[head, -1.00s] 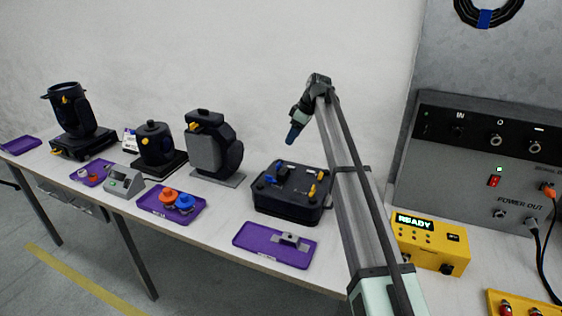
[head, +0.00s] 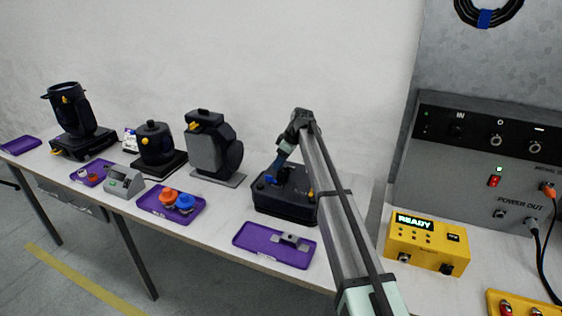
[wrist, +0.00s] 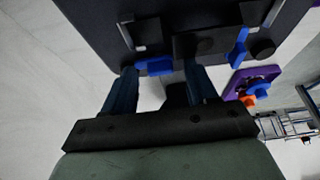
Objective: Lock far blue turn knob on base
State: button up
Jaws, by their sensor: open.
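The base (head: 285,207) is a dark box on the table, with blue and yellow turn knobs on its top. In the wrist view the base (wrist: 195,18) fills the upper part. The far blue turn knob (wrist: 155,67) lies crosswise just beyond and between my fingertips. The other blue knob (wrist: 238,48) stands to the right, pointing lengthwise. My gripper (wrist: 160,78) is open, its two blue fingers apart with nothing visibly held. In the head view my gripper (head: 274,172) reaches down to the base's left side and hides part of its top. Whether a finger touches the knob cannot be told.
A purple tray (head: 250,241) with a grey metal part lies in front of the base. Another purple tray (head: 158,209) with orange and blue pieces is to the left. A dark grey unit (head: 209,152) stands behind left. A yellow READY box (head: 427,245) is at right.

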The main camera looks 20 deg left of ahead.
jog(key=shift+f, duration=0.1)
jog(key=c, duration=1.1)
jog(key=shift+o, duration=0.2)
jog(key=m, duration=0.1)
jog(key=m+t, duration=0.1)
jog(key=m, duration=0.2)
jog(key=shift+s+a+t, duration=0.1)
jog(key=shift+s+t, duration=0.2)
jog(key=m, duration=0.2)
jog(key=m+t+h, duration=0.1)
jog(key=m, duration=0.2)
jog(key=shift+s+a+t, duration=0.15)
jog(key=shift+t, duration=0.15)
jog(key=m+h, duration=0.1)
jog(key=m, duration=0.3)
jog(key=shift+a+t+h, duration=0.2)
jog(key=shift+t+h, duration=0.2)
jog(key=shift+s+a+m+h, duration=0.1)
jog(key=shift+m+h, duration=0.3)
jog(key=shift+m, duration=0.8)
jog(key=shift+a+m+h, duration=0.1)
jog(key=shift+m+h, duration=0.3)
jog(key=shift+m, duration=0.8)
